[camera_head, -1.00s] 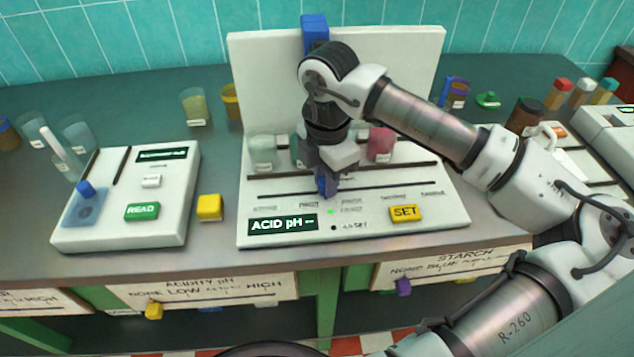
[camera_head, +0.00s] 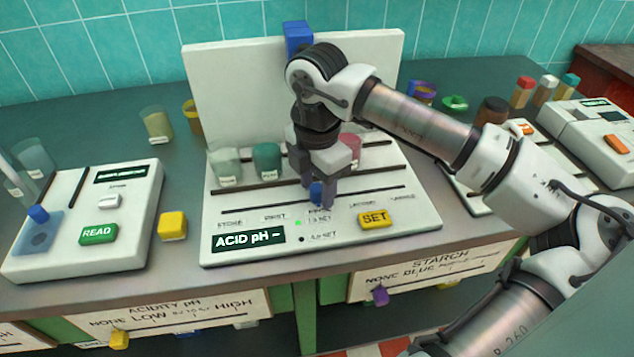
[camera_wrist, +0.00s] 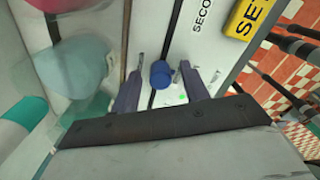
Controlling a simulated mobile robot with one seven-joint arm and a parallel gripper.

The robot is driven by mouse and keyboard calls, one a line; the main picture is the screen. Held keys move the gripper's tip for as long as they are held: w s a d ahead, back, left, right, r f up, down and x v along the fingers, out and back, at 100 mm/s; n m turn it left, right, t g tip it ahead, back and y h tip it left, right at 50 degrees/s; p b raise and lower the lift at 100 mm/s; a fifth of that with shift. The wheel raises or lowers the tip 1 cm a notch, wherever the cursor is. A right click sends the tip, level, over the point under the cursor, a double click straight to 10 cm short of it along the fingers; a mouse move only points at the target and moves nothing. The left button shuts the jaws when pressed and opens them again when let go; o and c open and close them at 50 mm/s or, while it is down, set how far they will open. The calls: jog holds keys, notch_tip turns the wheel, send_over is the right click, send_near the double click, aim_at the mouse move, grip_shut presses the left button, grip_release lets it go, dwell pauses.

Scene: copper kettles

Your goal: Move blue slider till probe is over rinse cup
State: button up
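The blue slider knob (camera_head: 316,192) sits in the slot across the white acid pH panel (camera_head: 225,213), just above the middle label. My gripper (camera_head: 318,190) is low over the panel with its fingers either side of the knob. In the wrist view, the knob (camera_wrist: 161,74) stands between my spread fingers (camera_wrist: 163,80), with a gap on each side. A blue block (camera_head: 298,38) rides on the top edge of the white back board; the probe below it is hidden by my arm. A whitish cup (camera_head: 225,165), a green cup (camera_head: 267,160) and a pink cup (camera_head: 349,145) stand behind the slot; cup labels are unreadable.
A yellow SET button (camera_head: 375,219) lies right of my gripper on the panel's front. A yellow cube (camera_head: 172,226) and a white device with a green READ button (camera_head: 98,233) are to the left. More jars stand at the back right.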

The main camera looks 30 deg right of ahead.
jog(key=shift+r, duration=0.1)
notch_tip(320, 180, up, 14)
jog(key=b, duration=0.1)
jog(key=shift+f, duration=0.2)
jog(key=shift+s+f, duration=0.1)
dwell(0.6)
